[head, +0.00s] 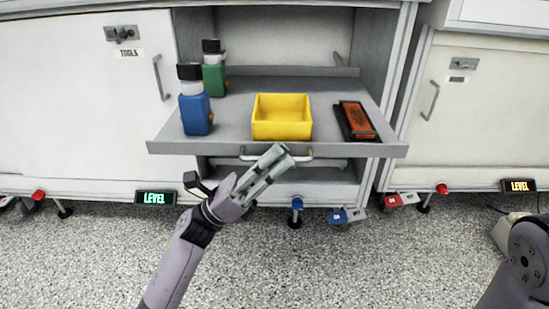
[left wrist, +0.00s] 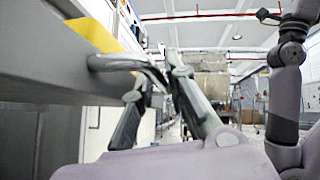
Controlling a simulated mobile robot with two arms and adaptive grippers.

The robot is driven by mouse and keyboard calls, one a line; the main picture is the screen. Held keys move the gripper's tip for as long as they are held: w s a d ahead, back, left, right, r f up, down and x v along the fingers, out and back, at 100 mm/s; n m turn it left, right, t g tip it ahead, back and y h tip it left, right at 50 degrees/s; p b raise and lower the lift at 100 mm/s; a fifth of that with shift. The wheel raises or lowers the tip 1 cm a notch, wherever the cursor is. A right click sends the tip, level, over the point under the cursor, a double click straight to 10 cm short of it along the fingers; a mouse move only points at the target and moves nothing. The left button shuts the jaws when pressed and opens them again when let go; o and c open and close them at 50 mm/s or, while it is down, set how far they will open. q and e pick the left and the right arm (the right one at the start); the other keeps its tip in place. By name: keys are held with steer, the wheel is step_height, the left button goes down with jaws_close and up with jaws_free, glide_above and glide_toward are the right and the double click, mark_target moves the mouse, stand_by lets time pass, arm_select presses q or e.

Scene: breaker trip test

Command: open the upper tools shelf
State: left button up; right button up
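The upper tools shelf (head: 222,147) is a grey drawer-like tray, pulled out level from the cabinet's open middle bay. Its pale bar handle (head: 304,155) is on the front edge; it also shows in the left wrist view (left wrist: 112,63). My left gripper (head: 277,159) is at the middle of this handle, hiding part of it. In the left wrist view the two fingertips (left wrist: 160,75) close around the bar from either side. My right gripper is out of view; only part of my right arm shows at the lower right.
A yellow bin (head: 282,130), a blue bottle (head: 196,116), a green bottle (head: 214,80) and an orange-and-black case (head: 356,121) stand or lie on the shelf. A lower grey shelf (head: 330,174) sits beneath. Closed white doors (head: 80,100) flank the bay.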

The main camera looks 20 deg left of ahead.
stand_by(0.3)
arm_select(q)
steer(key=v, duration=1.2)
